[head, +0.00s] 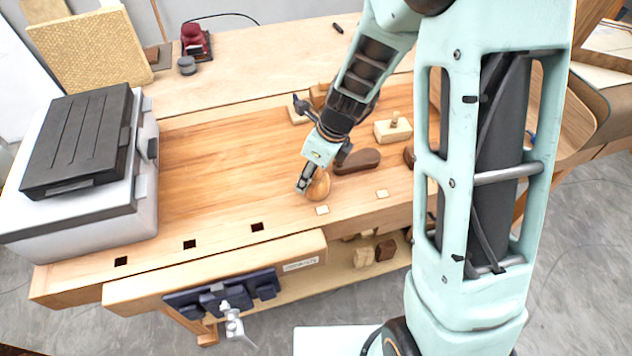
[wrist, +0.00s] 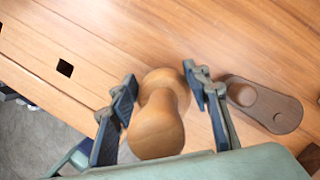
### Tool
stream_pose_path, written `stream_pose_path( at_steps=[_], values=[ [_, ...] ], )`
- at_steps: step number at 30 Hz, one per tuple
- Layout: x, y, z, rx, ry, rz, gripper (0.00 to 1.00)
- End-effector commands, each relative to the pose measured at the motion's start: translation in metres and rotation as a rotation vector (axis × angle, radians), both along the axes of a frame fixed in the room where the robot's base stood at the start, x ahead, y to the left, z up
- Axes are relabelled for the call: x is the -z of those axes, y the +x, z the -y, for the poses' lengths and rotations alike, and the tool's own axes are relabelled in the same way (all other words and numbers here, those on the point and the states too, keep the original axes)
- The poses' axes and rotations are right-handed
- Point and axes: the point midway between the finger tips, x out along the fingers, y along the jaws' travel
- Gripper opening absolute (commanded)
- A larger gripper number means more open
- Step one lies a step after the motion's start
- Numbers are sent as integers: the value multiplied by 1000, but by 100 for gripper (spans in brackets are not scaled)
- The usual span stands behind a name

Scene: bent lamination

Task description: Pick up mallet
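The mallet is a light-brown turned wooden piece (wrist: 158,125) with a rounded body and a narrower waist. It also shows in the head view as a rounded wooden form (head: 319,186) near the front of the bench, partly hidden by my gripper (head: 305,183). In the wrist view my gripper (wrist: 160,78) is open, with one blue-grey finger on each side of the mallet. A small gap shows on the left; the right fingertip is very close to the wood, and I cannot tell whether it touches.
A dark brown wooden piece (wrist: 264,106) lies just right of the mallet; it also shows in the head view (head: 357,161). A wooden plane-like block (head: 392,130) sits further right. A grey case (head: 80,140) stands at the left. The bench (head: 215,165) between is clear.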

Motion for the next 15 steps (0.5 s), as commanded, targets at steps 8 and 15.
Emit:
stream_pose_path(
  at_steps=[8,15],
  values=[
    [-1,0,0,0,0,1,9],
    [-2,0,0,0,0,1,9]
  ],
)
